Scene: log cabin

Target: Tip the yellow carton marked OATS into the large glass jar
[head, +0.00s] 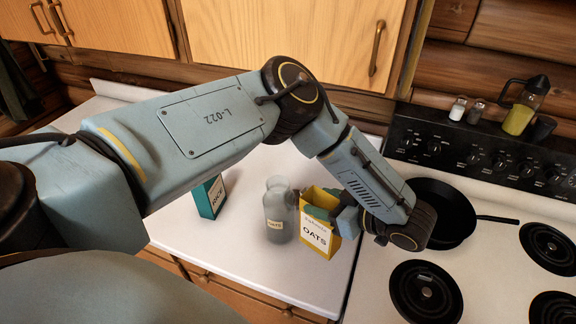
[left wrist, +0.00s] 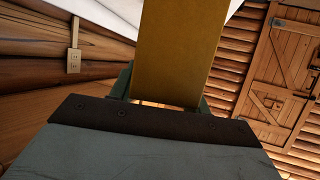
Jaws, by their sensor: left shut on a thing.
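The yellow carton marked OATS (head: 314,240) is just right of the glass jar in the head view, close to upright with a slight lean. Its top looks open. My left gripper (head: 328,208) is shut on it from the right side. In the left wrist view the carton's plain yellow side (left wrist: 180,50) rises between the fingers. I cannot tell whether its base touches the counter. The large glass jar (head: 278,218) stands upright on the counter with a small label. It looks greyish and clear, with its mouth open. My right gripper is not in view.
A teal carton (head: 212,198) stands left of the jar, partly behind my left arm. A black pan (head: 447,212) sits on the stove at the right, close to my wrist. Shakers (head: 458,108) and an oil bottle (head: 522,112) stand at the back. Counter in front of the jar is clear.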

